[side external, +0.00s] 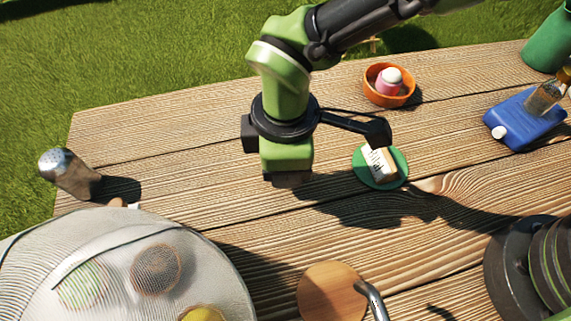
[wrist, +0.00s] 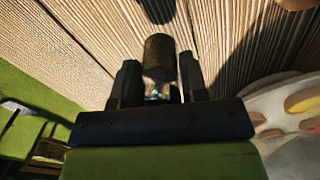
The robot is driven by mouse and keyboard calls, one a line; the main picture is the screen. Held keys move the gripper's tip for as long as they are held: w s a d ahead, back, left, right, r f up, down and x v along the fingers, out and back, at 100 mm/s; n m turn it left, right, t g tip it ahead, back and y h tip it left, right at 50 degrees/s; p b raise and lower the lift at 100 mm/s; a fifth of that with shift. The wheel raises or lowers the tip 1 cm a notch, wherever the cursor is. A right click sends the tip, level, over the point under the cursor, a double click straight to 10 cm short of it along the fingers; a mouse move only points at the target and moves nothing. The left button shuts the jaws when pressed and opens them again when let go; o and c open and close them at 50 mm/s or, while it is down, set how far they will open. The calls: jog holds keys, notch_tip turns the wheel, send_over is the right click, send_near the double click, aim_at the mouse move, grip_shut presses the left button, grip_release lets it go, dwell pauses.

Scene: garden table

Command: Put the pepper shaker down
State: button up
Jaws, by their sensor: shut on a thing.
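The pepper shaker (wrist: 160,58) shows in the wrist view as a dark cylinder with a shiny part lower down. It sits between the two dark fingers of my gripper (wrist: 158,85), which is shut on it. In the side view my gripper (side external: 288,182) points down above the middle of the table, left of the green coaster. The shaker is not visible there, and its gap to the wood cannot be told.
Another shaker (side external: 72,174) with a silver perforated top stands at the left edge. A mesh dome (side external: 215,262) covers food at front left. A green coaster (side external: 398,178), orange bowl (side external: 372,92), blue container (side external: 525,120) and round wooden board (side external: 322,290) lie around bare planks.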

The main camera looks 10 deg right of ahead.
jog(key=shift+f, duration=1.25)
jog(key=o, duration=1)
jog(key=shift+f, duration=0.15)
notch_tip(320, 180, up, 12)
jog(key=shift+r, duration=0.2)
